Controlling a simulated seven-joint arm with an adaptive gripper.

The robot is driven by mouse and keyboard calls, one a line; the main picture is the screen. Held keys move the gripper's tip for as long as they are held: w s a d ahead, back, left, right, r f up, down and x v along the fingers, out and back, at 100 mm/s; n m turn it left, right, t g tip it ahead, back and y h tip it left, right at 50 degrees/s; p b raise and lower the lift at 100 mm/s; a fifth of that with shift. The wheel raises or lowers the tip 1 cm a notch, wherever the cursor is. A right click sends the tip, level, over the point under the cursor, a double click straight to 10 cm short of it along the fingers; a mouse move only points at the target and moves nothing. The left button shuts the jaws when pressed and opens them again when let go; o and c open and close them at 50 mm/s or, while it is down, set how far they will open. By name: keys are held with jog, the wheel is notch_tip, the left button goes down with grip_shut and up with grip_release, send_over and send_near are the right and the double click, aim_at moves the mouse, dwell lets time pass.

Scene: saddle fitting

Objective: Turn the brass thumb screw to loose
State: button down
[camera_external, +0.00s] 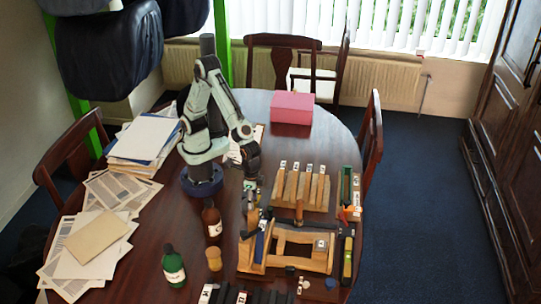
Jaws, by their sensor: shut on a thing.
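My gripper (251,189) points down just behind the left end of a wooden frame (285,263) on the table. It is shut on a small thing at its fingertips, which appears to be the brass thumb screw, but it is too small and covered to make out. A dark and tan upright part (253,218) stands just below the fingertips, at the frame's back left corner. Whether it touches the gripper cannot be told. The screw's turn position cannot be read.
A slotted wooden rack (301,188) stands right of my gripper. A brown bottle (212,222), a green bottle (174,268) and a tan jar (214,259) stand to the left. A pink box (292,107) sits behind.

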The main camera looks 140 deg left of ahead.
dwell(0.4)
jog(key=c, duration=0.9)
grip_release()
jog(key=shift+o, duration=0.2)
notch_tip(320, 180, up, 12)
